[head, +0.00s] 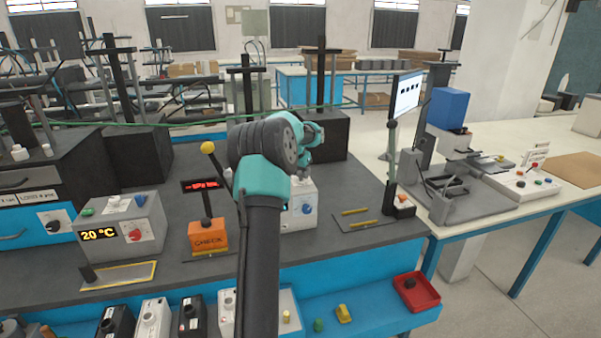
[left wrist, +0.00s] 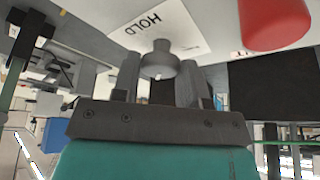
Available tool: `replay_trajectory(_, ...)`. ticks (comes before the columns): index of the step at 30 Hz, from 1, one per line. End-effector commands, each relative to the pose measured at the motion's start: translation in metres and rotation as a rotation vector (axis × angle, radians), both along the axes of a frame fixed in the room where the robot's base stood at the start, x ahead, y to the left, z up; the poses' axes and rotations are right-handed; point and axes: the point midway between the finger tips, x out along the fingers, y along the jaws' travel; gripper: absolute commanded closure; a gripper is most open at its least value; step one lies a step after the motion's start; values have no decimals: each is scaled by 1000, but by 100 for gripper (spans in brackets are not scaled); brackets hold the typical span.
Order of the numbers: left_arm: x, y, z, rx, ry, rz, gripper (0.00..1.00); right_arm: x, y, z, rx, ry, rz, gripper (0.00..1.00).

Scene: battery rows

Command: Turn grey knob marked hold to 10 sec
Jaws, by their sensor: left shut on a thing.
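The grey knob (left wrist: 158,62) sits on a pale panel beside a white label (left wrist: 160,28) reading HOLD, upside down in the left wrist view. My left gripper (left wrist: 158,75) has one finger on each side of the knob and is shut on it. My arm and wrist hide the grey knob and fingertips there. The scale marks and the knob's pointer are not readable. My right gripper is not in view.
A red part (left wrist: 275,22) juts out close to the grey knob. Left of my arm stand an orange CHECK box (head: 207,235) and a grey box with a 20 °C display (head: 99,234). A dark tray with yellow strips (head: 365,222) lies right of the white box.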

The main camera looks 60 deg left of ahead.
Motion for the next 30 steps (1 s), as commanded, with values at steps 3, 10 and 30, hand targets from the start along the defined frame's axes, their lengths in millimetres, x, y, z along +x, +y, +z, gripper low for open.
replay_trajectory(3,0,0,-1,-1,2,-1,84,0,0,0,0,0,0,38)
replay_trajectory(10,0,0,-1,-1,2,0,50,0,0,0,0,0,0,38)
replay_trajectory(30,-7,-4,19,1,-1,1,36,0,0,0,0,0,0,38)
